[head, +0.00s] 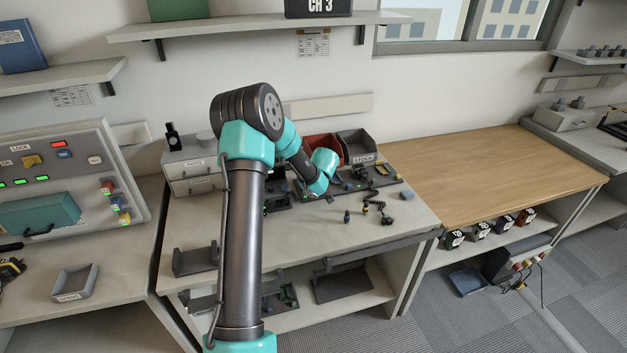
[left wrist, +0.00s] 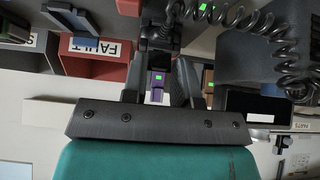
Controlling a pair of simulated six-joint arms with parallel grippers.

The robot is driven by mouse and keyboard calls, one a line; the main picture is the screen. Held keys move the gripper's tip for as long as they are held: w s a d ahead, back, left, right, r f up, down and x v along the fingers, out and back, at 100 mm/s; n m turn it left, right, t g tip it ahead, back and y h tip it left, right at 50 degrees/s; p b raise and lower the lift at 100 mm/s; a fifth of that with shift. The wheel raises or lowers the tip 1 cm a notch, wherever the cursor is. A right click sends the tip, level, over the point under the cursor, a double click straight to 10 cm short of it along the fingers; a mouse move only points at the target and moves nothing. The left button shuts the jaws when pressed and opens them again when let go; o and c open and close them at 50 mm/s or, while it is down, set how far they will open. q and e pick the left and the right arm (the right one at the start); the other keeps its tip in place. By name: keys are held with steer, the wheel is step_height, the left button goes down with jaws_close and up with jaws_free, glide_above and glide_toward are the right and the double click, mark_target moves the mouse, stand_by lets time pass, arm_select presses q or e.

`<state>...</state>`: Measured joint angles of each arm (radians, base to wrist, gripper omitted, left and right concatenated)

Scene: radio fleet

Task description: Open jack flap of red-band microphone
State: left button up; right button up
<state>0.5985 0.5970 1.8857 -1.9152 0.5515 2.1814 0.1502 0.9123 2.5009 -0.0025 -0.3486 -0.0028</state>
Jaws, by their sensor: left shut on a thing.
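My left gripper (left wrist: 160,62) is shut on a dark object, which looks like a microphone (left wrist: 163,38) with a coiled cord (left wrist: 235,18) at its end. No red band or jack flap can be made out on it. In the head view my left arm reaches over the bench, with its wrist (head: 322,170) near the back rack; the fingertips are too small or hidden to tell. Another dark handset with a coiled cord (head: 385,217) lies on the bench to the right. My right gripper is in neither view.
A red bin (head: 322,142) labelled FAULT in the wrist view and a grey STOCK bin (head: 361,152) stand behind the wrist. A drawer unit (head: 191,176) is to the left. The bench front (head: 315,232) is mostly clear, as is the wooden table (head: 480,170) to the right.

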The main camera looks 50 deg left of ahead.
arm_select(q)
steer(key=o, duration=0.7)
steer(key=shift+o, duration=0.2)
steer(key=v, duration=1.7)
steer(key=shift+r, duration=0.15)
steer(key=shift+d, duration=0.15)
